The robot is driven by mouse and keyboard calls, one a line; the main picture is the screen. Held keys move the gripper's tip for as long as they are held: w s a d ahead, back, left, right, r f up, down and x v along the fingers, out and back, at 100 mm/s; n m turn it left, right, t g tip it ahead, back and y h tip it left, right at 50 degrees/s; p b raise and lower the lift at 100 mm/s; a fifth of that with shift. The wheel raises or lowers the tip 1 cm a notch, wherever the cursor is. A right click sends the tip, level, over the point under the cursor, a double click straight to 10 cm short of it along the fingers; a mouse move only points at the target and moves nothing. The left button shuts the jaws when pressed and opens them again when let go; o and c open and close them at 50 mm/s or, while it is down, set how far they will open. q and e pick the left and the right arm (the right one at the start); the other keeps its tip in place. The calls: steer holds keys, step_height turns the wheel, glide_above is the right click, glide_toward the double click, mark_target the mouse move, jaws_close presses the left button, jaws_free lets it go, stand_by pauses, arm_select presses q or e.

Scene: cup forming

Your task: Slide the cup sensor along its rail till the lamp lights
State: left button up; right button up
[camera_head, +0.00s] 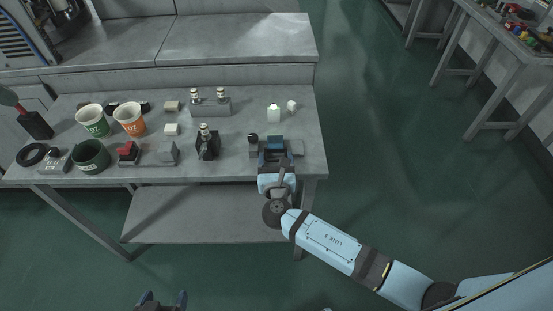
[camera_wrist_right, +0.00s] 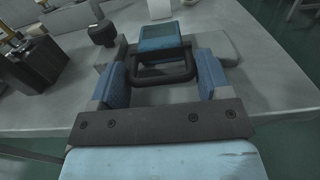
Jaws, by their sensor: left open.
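A blue-topped block (camera_head: 276,143) with a black loop handle (camera_wrist_right: 164,68), apparently the cup sensor, sits at the table's right front edge on a grey base (camera_wrist_right: 218,48) that looks like its rail. The block's blue top (camera_wrist_right: 158,36) faces me in the right wrist view. My right gripper (camera_head: 276,168) is at the block, and its blue pads (camera_wrist_right: 164,80) stand on either side of the handle. I cannot tell whether they press on it. I cannot make out a lit lamp. My left gripper (camera_head: 162,297) is open and empty at the bottom of the head view, away from the table.
A black knob (camera_wrist_right: 103,33) stands left of the block. A black holder (camera_head: 207,147) with a small bottle is further left. White blocks (camera_head: 274,114) stand behind.

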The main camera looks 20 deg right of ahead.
steer(key=shift+o, duration=0.2)
steer(key=shift+s, duration=0.1)
steer(key=v, duration=1.3)
steer(key=shift+s+b, duration=0.35)
steer(key=shift+b, duration=0.05)
steer(key=shift+a, duration=0.1)
